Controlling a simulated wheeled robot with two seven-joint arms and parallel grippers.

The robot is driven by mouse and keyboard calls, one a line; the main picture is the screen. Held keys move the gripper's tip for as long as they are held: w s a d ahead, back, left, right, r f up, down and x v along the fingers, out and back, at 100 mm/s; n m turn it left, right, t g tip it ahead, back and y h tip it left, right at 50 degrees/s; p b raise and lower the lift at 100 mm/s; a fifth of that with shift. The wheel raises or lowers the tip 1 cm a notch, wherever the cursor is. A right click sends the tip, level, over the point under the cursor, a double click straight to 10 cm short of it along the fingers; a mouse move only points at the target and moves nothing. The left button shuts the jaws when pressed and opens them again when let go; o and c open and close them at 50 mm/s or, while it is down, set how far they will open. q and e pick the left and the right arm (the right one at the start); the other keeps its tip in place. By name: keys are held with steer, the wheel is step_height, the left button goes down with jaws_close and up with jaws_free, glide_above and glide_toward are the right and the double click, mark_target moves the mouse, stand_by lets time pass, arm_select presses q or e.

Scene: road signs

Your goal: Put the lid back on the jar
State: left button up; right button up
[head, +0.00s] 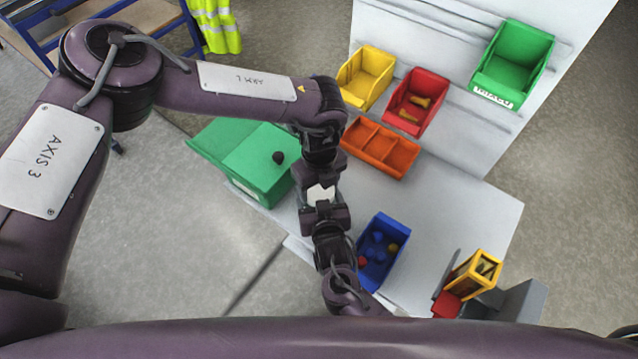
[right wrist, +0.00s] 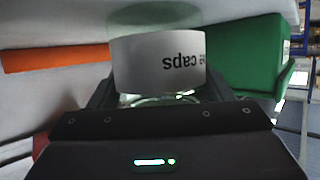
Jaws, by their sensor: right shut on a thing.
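The jar (right wrist: 160,64) is in the right wrist view, a pale cylinder with upside-down dark lettering ending in "caps" and a clear glassy edge below. My right gripper (right wrist: 157,93) is shut on it, one dark finger at each side. In the head view a small white patch (head: 320,193) shows between dark wrist parts; I cannot tell whether it is the jar. My left gripper (head: 319,171) hangs close above that patch, its fingers hidden. I cannot make out the lid for sure; a small dark round thing (head: 279,157) shows against the green box.
A green box (head: 235,165) stands on the left of the pale table (head: 455,205). An orange tray (head: 380,148), a blue bin (head: 380,250) and a yellow-red holder (head: 474,275) are nearby. Yellow (head: 367,76), red (head: 417,102) and green (head: 513,64) bins hang behind. The table's right middle is clear.

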arm_select(q)
steer(key=shift+c, duration=1.4)
steer(key=m, duration=0.5)
steer(key=shift+m, duration=0.4)
steer(key=m, duration=0.7)
steer(key=o, duration=1.1)
steer(key=shift+r, duration=0.1)
